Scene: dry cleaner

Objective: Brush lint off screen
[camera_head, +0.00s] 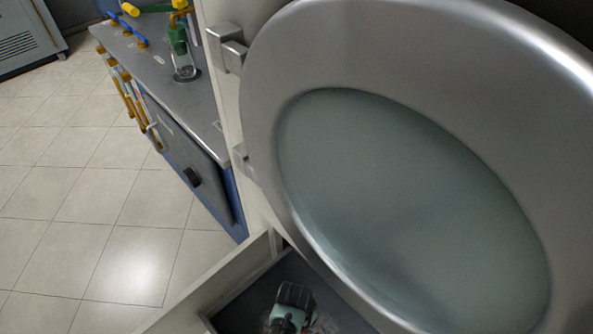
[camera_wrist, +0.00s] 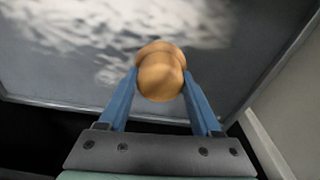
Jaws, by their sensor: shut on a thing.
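My gripper (camera_wrist: 160,74) has its two blue fingers closed on the rounded wooden handle of a brush (camera_wrist: 160,58) in the wrist view. The bristle end is hidden below the handle. The screen (camera_wrist: 225,85) is a dark grey flat panel under the brush. Whitish, patchy lint (camera_wrist: 120,30) lies on it, mostly beyond the brush and to the upper left. In the head view the screen (camera_head: 345,318) sits low inside an open drawer, and the teal and black end of my arm is over it. The fingers and brush are hidden there. I cannot tell whether the brush touches the screen.
A large round metal door (camera_head: 265,110) with a glass window fills the right of the head view, close above the drawer. The pale drawer wall (camera_head: 210,285) borders the screen. A dark-topped counter (camera_head: 165,75) with bottles and valves stands behind. Tiled floor (camera_head: 75,215) is clear at left.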

